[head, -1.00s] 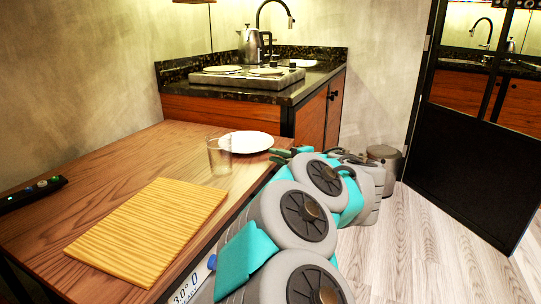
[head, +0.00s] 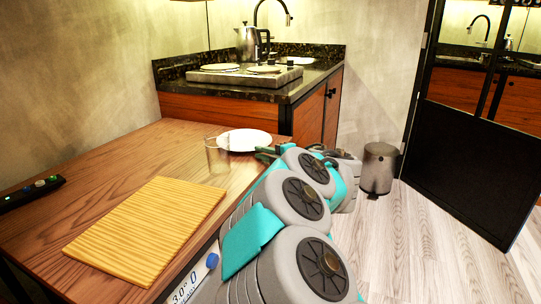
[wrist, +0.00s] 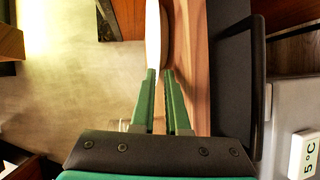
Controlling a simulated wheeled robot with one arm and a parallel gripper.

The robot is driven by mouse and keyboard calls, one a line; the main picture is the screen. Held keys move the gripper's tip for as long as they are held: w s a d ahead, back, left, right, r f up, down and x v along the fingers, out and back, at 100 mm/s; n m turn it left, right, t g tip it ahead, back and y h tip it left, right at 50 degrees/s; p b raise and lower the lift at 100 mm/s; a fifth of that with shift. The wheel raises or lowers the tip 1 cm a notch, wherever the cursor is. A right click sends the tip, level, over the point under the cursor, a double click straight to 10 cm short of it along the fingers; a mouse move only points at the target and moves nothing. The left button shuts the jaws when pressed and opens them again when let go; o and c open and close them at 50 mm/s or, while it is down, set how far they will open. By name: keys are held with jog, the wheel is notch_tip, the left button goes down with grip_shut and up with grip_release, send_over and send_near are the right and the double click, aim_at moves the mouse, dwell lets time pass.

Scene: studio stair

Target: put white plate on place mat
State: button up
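The white plate (head: 240,139) lies flat near the far right part of the wooden table. The place mat (head: 148,230), yellow and ribbed, lies bare on the near part of the table. My gripper (head: 262,152) is at the plate's right edge. In the wrist view the plate (wrist: 152,32) shows nearly edge-on just beyond the tips of the two green fingers of my gripper (wrist: 160,74). A narrow gap shows between the fingers. Whether the rim touches either finger is hard to tell.
A clear glass (head: 215,158) stands just in front of the plate, on its left side. A dark strip with buttons (head: 32,192) lies at the table's left edge. A counter (head: 290,95) stands behind, and a grey bin (head: 378,168) on the floor at right.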

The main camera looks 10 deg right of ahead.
jog(key=shift+x, duration=1.35)
grip_shut()
dwell(0.6)
